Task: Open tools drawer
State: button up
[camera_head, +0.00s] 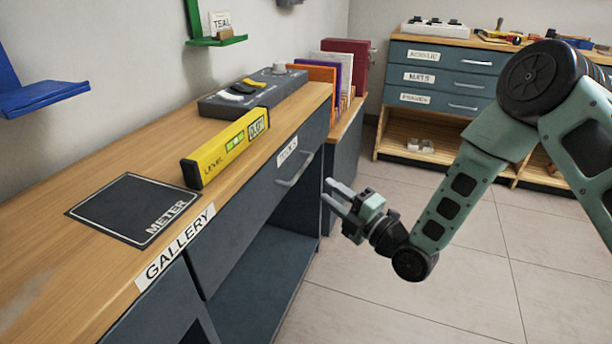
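The tools drawer (262,191) is a dark blue-grey front under the wooden counter top. It looks closed, flush with the cabinet. A white label (287,152) that seems to read TOOLS sits at its upper edge. Its silver bar handle (295,170) is below and right of the label. My gripper (334,195) is to the right of the handle and slightly lower in the picture, its fingers pointing left toward the cabinet. The two fingers are apart with a gap between them, and nothing is held. The fingers look clear of the handle.
An open shelf lies below the drawer. Another drawer cabinet (441,79) stands at the back. The tiled floor (400,290) is clear.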

jog(key=x, duration=0.8)
jog(key=shift+w+a+b, duration=0.15)
jog(key=shift+a+b, duration=0.1)
jog(key=shift+b, duration=0.1)
grip_shut()
